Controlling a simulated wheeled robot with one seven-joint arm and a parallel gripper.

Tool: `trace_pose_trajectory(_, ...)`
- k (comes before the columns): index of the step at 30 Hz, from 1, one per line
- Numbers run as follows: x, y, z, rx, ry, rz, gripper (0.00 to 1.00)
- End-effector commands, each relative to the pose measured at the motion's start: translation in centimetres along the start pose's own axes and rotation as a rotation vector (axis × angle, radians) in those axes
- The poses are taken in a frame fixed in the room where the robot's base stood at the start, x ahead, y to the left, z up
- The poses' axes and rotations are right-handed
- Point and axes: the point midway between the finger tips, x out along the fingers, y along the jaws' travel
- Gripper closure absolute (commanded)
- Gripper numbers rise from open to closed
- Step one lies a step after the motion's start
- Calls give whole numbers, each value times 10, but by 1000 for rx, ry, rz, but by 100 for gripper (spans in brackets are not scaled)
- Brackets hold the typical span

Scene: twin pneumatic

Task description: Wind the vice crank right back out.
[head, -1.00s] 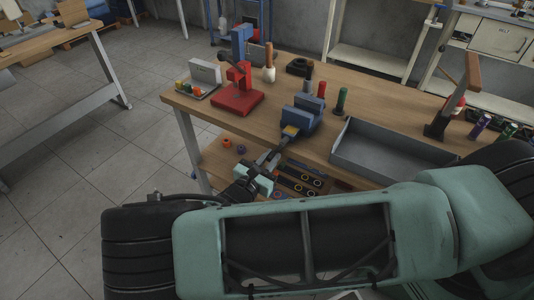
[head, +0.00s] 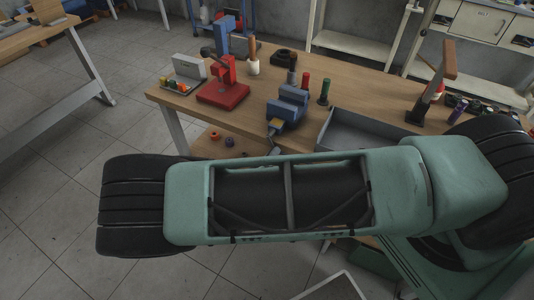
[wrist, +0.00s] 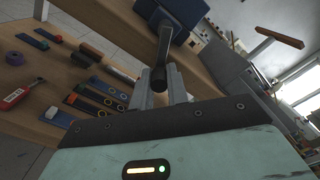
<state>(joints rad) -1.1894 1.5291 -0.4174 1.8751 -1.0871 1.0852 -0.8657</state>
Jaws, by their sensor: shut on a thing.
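The blue vice (head: 288,106) stands at the front edge of the wooden bench, with a yellowish part at its near end. The vice's blue body also shows at the top of the wrist view (wrist: 176,12). The dark crank handle (wrist: 161,58) extends from it towards me. My gripper (wrist: 160,80) is shut on the crank handle, with one grey finger on each side. In the head view my arm hides the gripper and most of the crank.
A red press (head: 222,84) stands left of the vice, and a grey open tray (head: 340,130) stands right of it. A lower shelf (wrist: 85,65) beneath the bench top holds several strips, rings and small tools. A dark stand with a wooden handle (head: 436,80) is farther right.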

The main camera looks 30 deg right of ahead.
Motion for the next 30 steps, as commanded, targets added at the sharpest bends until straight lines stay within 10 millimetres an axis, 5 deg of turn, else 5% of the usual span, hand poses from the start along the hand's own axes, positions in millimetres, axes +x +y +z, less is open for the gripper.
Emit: trace_pose_trajectory(30,-1,-39,6,-913,-4,6,100)
